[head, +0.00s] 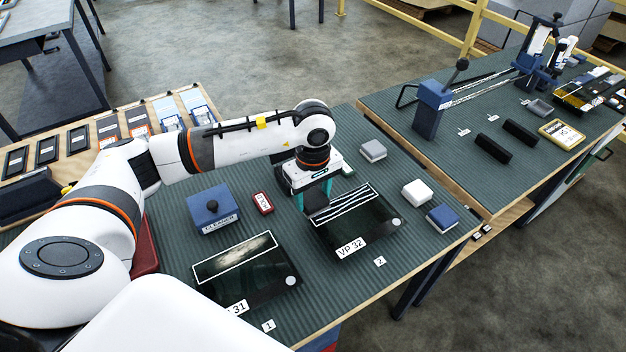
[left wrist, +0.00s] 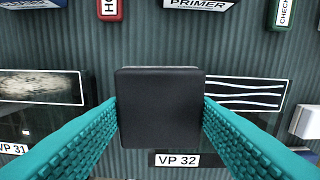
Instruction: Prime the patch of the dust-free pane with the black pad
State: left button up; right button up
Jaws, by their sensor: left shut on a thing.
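My left gripper (head: 318,200) is shut on the black pad (left wrist: 160,108). It holds the pad at the left edge of the pane VP 32 (head: 372,238). In the left wrist view the pad covers the left end of that pane's white-framed patch (left wrist: 245,94), which has wavy white lines in it. I cannot tell whether the pad touches anything. The pane VP 31 (head: 262,288) has a pale, dusty smear in its patch (head: 235,258). The block marked PRIMER (left wrist: 200,4) shows at the top of the left wrist view. My right gripper is not in view.
A blue cleaner block (head: 212,210) and a red tag (head: 262,203) stand left of my gripper. A grey block (head: 373,150), a white block (head: 416,193) and a blue block (head: 442,218) lie to the right. A second bench (head: 480,170) with a blue post (head: 432,108) adjoins.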

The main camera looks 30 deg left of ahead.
pick_arm(q)
jog(key=shift+s+r+p, duration=0.1)
jog(key=shift+r+p, duration=0.55)
jog(key=shift+r, duration=1.1)
jog(key=shift+a, duration=0.1)
